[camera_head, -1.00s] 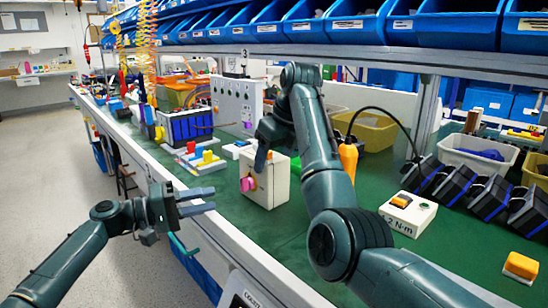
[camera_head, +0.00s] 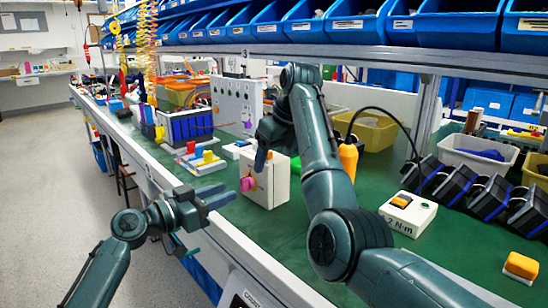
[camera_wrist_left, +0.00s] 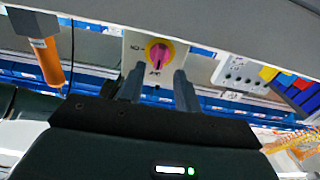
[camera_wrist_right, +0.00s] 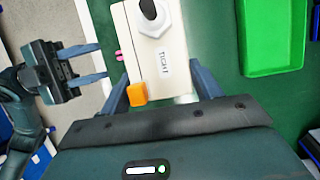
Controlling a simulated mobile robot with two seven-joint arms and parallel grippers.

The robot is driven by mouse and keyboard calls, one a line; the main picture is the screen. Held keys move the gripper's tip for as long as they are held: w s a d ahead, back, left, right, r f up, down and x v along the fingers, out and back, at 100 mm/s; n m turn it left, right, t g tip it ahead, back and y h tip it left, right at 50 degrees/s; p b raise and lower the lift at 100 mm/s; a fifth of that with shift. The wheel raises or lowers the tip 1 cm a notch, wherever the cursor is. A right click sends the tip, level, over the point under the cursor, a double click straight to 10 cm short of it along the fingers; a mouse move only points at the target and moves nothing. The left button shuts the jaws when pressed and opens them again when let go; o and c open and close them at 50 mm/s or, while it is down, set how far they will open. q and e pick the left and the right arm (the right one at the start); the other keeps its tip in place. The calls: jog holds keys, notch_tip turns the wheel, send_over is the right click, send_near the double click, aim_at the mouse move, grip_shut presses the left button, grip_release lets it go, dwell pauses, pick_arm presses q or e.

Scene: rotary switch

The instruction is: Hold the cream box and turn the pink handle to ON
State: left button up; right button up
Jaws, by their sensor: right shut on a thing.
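The cream box (camera_head: 273,187) stands on the green bench top. The pink handle (camera_head: 248,184) is on its left face; in the left wrist view the pink handle (camera_wrist_left: 159,54) sits on a yellow disc, with labels too small to read surely. My right gripper (camera_head: 264,152) holds the box from above; in the right wrist view its fingers lie along both sides of the box (camera_wrist_right: 158,50), by an orange block (camera_wrist_right: 137,93). My left gripper (camera_head: 217,196) is open and empty, left of the handle and apart from it, fingers pointing at it.
A green bin (camera_wrist_right: 272,35) lies beside the box. An orange-handled tool (camera_head: 348,158) hangs behind it. The green bench top in front of the box is clear.

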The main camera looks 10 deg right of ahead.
aim_at(241, 186)
pick_arm(q)
jog(key=shift+x, duration=2.15)
jog(key=shift+c, duration=0.2)
grip_shut()
